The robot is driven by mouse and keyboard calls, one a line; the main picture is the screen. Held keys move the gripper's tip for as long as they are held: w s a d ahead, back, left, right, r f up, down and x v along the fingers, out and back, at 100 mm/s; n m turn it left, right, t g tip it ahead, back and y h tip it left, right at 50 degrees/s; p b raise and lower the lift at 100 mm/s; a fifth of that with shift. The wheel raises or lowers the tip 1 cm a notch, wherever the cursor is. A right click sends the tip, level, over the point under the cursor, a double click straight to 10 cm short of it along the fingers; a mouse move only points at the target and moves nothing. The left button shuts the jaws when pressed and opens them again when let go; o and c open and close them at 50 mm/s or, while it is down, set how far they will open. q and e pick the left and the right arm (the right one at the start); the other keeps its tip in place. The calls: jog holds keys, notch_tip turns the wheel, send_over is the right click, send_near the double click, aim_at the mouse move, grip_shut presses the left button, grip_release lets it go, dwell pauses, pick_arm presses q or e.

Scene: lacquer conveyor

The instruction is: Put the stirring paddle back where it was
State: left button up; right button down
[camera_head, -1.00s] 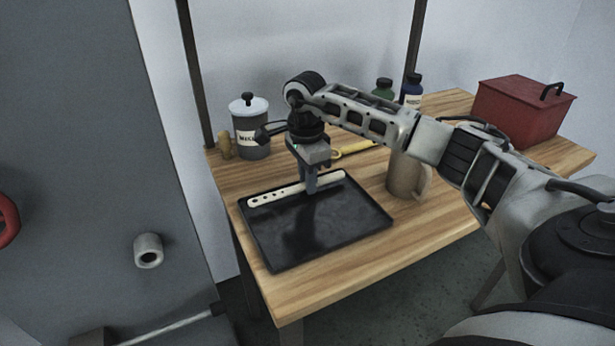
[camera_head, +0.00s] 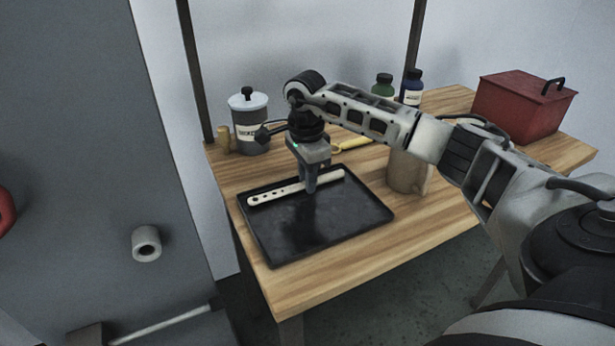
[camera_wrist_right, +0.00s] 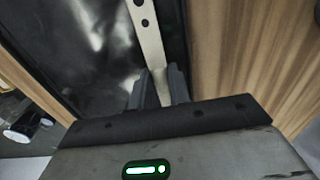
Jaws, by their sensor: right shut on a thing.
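The stirring paddle (camera_head: 275,194) is a long pale flat stick with several holes at its left end. It lies along the back edge of the black tray (camera_head: 318,228) on the wooden table. My right gripper (camera_head: 310,188) points down over the tray and is shut on the paddle, right of the holes. In the right wrist view the paddle (camera_wrist_right: 150,45) runs between the two fingers (camera_wrist_right: 158,88) of my right gripper. I cannot tell whether the paddle is lifted off the tray. My left gripper is not in view.
A labelled metal canister (camera_head: 250,122) stands behind the tray. A beige mug (camera_head: 406,172) stands right of it. A red box (camera_head: 522,108) sits far right. The table front is clear.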

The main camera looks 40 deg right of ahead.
jog(key=shift+s+a+f, duration=0.1)
jog(key=shift+s+f, duration=0.1)
jog(key=shift+f, duration=0.35)
jog(key=c, duration=1.2)
grip_release()
jog(key=shift+c, duration=0.2)
jog(key=shift+w+f, duration=0.1)
jog(key=r+p, duration=0.4)
jog(key=r, duration=0.4)
jog(key=shift+w+r+p, duration=0.15)
jog(key=shift+w+p, duration=0.05)
jog(key=shift+p, duration=0.1)
jog(key=shift+r, duration=0.5)
